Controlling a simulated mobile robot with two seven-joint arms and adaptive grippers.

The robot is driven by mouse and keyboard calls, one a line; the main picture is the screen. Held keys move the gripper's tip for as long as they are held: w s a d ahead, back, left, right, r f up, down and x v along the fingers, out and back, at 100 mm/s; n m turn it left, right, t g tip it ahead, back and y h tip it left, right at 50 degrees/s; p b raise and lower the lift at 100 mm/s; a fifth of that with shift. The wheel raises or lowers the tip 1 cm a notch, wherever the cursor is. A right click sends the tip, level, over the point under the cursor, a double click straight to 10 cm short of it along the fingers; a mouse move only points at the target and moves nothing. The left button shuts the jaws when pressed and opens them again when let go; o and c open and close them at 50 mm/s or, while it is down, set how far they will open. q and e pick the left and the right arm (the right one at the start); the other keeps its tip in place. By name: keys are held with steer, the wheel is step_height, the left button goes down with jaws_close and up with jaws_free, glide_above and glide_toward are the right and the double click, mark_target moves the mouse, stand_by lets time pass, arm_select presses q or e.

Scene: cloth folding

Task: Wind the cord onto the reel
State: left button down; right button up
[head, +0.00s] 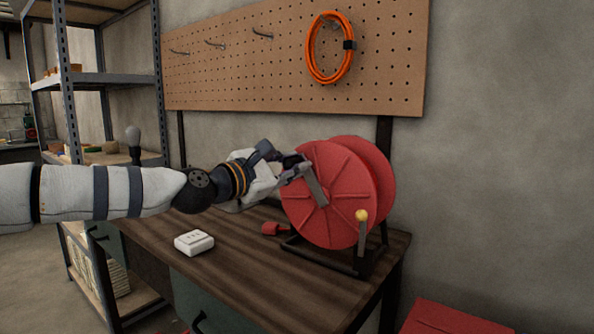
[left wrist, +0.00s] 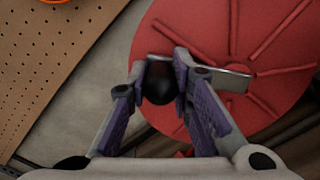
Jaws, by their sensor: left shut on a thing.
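The red reel (head: 330,200) stands on a black frame (head: 335,262) at the right end of the workbench. A flat metal crank arm (head: 316,186) runs across its near disc; it also shows in the left wrist view (left wrist: 228,78). My left gripper (head: 293,168) is at the upper left of that disc, shut on the black crank handle (left wrist: 160,84), which sits between its fingers. I cannot make out any cord between the reel's discs. A small red piece (head: 275,228) lies on the bench just left of the reel. My right gripper is not in view.
A white box (head: 194,242) lies on the workbench (head: 245,275), whose front is otherwise clear. A yellow knob (head: 361,215) stands on the frame. An orange coil (head: 311,60) hangs on the pegboard (head: 230,75). A red case (head: 450,320) is at lower right.

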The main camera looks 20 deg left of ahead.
arm_select(q)
steer(key=shift+f, duration=0.2)
steer(key=c, duration=1.4)
jaws_free()
steer(key=shift+a, duration=0.1)
steer(key=v, duration=1.2)
steer(key=shift+r, duration=0.15)
